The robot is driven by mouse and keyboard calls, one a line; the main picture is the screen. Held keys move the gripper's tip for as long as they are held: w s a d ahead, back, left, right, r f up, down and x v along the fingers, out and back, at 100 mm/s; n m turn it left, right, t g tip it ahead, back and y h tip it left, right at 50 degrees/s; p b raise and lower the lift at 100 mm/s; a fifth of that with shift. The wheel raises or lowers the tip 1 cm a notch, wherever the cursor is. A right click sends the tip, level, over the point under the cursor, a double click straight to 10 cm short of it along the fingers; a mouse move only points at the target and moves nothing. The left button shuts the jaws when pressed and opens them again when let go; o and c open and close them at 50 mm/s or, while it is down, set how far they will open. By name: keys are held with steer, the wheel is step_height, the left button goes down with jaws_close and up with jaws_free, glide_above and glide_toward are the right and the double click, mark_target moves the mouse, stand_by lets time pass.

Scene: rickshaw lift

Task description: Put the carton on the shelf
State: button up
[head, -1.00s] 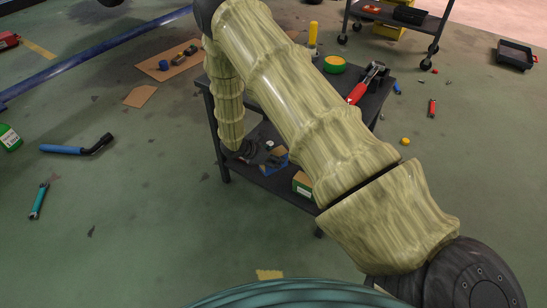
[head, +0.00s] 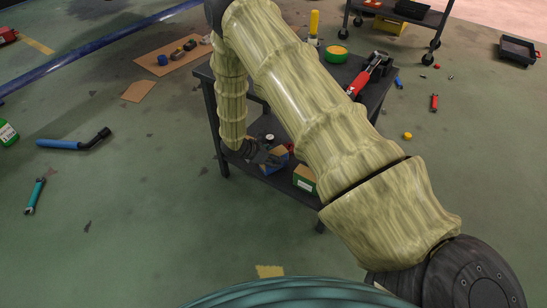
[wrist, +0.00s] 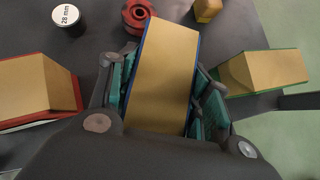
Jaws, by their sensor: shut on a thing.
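A tan carton with blue sides (wrist: 165,70) stands between the two finger pads of my gripper (wrist: 163,95) in the wrist view. The gripper is shut on it, with a teal pad against each side. In the head view my gripper (head: 266,156) is over the lower shelf (head: 268,184) of a dark cart. The blue carton (head: 274,166) is partly hidden by the gripper there. I cannot tell whether it touches the shelf.
A green-edged carton (wrist: 265,72) is close on the right, and a red-edged carton (wrist: 30,92) on the left. A canister marked 28 mm (wrist: 68,20) and a red ring-shaped part (wrist: 137,14) are behind. The cart's upper top (head: 372,100) overhangs the shelf.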

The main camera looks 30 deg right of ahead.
steer(key=shift+f, duration=0.5)
steer(key=o, duration=1.4)
